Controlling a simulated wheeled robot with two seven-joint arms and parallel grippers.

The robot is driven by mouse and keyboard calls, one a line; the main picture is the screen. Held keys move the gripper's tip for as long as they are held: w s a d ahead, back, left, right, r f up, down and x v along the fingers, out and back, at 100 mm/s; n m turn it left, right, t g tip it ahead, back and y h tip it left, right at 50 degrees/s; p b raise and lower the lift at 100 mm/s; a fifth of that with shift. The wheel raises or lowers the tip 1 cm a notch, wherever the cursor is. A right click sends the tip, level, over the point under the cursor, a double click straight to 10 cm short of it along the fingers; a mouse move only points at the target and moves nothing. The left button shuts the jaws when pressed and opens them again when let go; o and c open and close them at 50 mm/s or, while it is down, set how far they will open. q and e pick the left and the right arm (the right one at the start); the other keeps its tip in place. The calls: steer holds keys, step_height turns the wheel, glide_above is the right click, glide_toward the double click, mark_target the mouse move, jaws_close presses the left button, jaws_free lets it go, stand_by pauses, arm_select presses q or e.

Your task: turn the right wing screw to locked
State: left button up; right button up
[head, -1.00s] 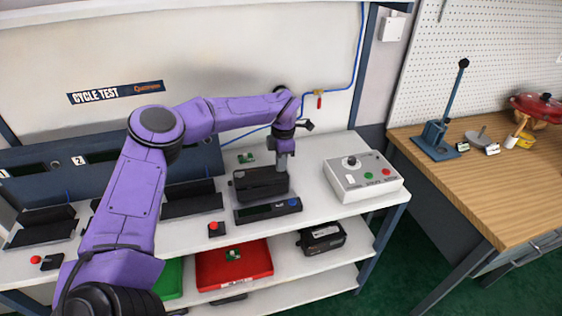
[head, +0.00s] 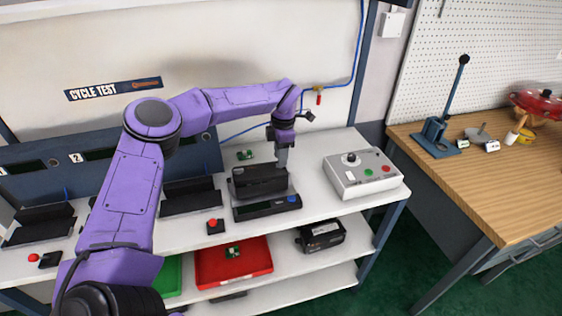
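My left arm reaches in from the left in the head view. Its gripper (head: 283,158) points down at the back right of a black box-shaped device (head: 259,181) on the white bench. This device may be the valve positioner, but I cannot tell for sure. The fingers are small and partly hidden by the device, so I cannot tell whether they are open or shut, or whether they touch it. I cannot make out a wing screw. My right gripper is not in view.
A flat black unit with a display (head: 267,207) lies in front of the device. A grey control box (head: 362,174) stands to the right. A red tray (head: 233,263) and a black device (head: 320,236) are on the shelf below. A wooden bench (head: 490,190) stands at right.

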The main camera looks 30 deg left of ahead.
arm_select(q)
step_height(320, 180, up, 8)
steer(key=b, duration=0.1)
steer(key=shift+w+d, duration=0.2)
steer(key=shift+w, duration=0.05)
steer(key=shift+r, duration=0.1)
